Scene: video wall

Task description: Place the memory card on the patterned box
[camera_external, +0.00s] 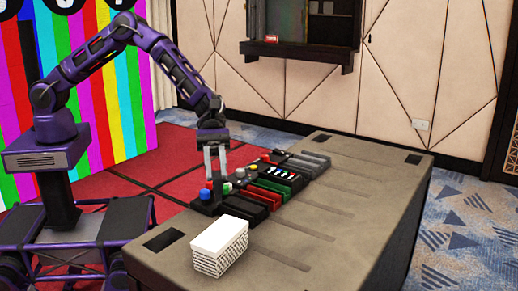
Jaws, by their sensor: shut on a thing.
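The patterned box (219,247) stands at the near left of the grey table, with a plain white top and dark-patterned white sides. Its top looks bare. My gripper (216,181) points down over the row of small devices, behind and a little left of the box and apart from it. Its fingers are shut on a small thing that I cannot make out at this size. I cannot pick out the memory card for certain.
A control panel with coloured knobs (227,188) lies under and beside my gripper. Red (263,192), green (276,185) and dark blocks line up beyond it on the table (350,190). The table's right half is clear.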

